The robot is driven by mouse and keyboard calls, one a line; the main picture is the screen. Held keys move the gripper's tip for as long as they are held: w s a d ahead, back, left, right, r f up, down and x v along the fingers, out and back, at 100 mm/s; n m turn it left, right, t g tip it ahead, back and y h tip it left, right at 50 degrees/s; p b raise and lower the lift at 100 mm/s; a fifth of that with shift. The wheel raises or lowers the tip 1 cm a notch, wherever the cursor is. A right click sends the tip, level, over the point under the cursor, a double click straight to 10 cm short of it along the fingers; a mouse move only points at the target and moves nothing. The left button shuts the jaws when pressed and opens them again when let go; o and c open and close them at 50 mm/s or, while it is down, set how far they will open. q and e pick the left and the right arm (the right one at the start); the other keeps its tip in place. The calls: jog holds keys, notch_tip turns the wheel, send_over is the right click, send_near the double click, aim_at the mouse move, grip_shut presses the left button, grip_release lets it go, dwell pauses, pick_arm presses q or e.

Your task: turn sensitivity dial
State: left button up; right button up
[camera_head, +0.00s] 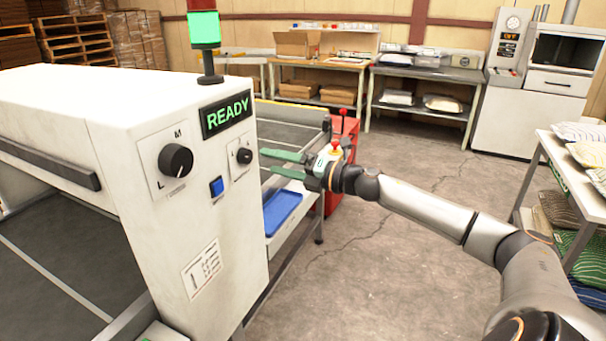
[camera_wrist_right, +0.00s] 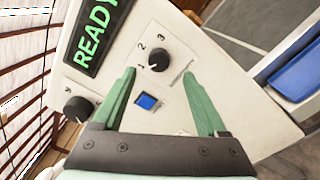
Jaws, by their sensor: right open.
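The white machine's front panel (camera_head: 228,250) carries a small black dial (camera_head: 244,155) at right and a larger black dial (camera_head: 176,160) with letters M and L at left. In the right wrist view the small dial (camera_wrist_right: 159,60) is marked 1, 2, 3; the print beside it is too small to read, and its pointer setting is unclear. My right gripper (camera_head: 267,161) is open with green fingers pointing at the panel. In the wrist view the gripper (camera_wrist_right: 158,71) has the small dial between its fingertips in the picture; no contact is visible. My left gripper is not in view.
A blue square button (camera_head: 217,187) sits between the dials. A green READY display (camera_head: 226,114) is above, with a lit green lamp (camera_head: 204,28) on top. A blue tray (camera_head: 281,210) and red cabinet (camera_head: 338,185) stand behind my gripper.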

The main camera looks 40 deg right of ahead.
jog(key=v, duration=0.6)
jog(key=shift+s+b, duration=0.3)
jog(key=shift+b, duration=0.1)
dwell(0.3)
jog(key=shift+d, duration=0.1)
dwell(0.4)
